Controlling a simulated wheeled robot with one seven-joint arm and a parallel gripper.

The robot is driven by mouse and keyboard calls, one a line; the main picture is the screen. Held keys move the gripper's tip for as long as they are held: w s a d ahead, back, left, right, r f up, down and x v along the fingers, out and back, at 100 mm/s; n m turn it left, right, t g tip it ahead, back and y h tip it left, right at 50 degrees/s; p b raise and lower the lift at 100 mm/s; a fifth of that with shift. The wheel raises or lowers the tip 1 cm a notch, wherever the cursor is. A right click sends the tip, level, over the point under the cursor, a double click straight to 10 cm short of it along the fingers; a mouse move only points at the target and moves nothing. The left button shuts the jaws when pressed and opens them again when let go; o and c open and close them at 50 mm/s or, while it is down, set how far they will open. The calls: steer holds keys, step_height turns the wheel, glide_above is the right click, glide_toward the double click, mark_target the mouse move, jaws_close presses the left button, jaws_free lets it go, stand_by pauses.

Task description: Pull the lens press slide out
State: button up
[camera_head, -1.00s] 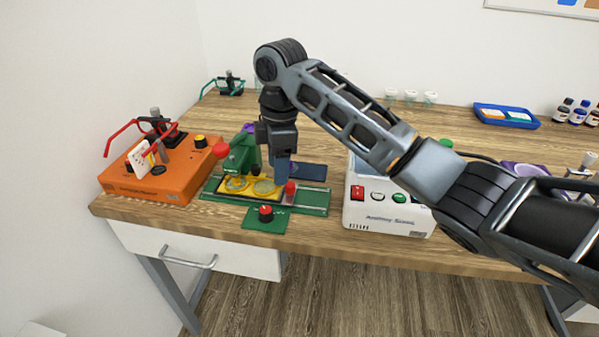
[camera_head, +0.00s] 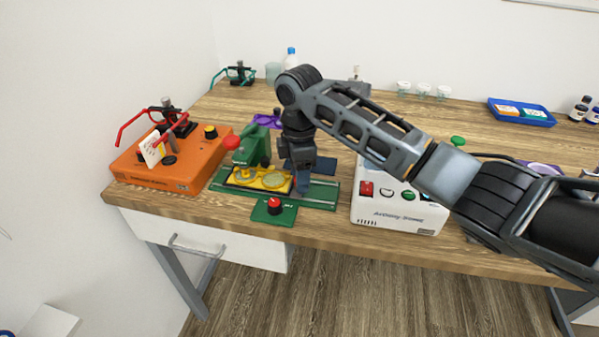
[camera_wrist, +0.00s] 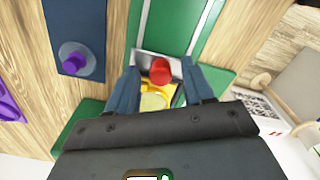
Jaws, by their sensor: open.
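The lens press has a green base with rails (camera_head: 325,196) and a green press body (camera_head: 250,148) with a red ball handle (camera_head: 231,143). Its yellow slide (camera_head: 262,180), carrying round lenses, sits at the left part of the rails. The slide's red knob (camera_wrist: 161,70) shows in the wrist view at the slide's end, between my fingers. My gripper (camera_head: 302,188) is open and low over the right end of the slide, pointing down. In the head view it hides that knob. I cannot tell whether either finger touches it.
An orange device (camera_head: 175,160) stands left, and a white machine (camera_head: 400,205) stands right of the rails. A dark blue plate (camera_head: 318,165) lies behind the rails. A red button (camera_head: 274,204) on a green plate is in front. The rails right of my gripper look clear.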

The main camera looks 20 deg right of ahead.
steer(key=shift+c, duration=0.3)
jaws_close()
stand_by(0.3)
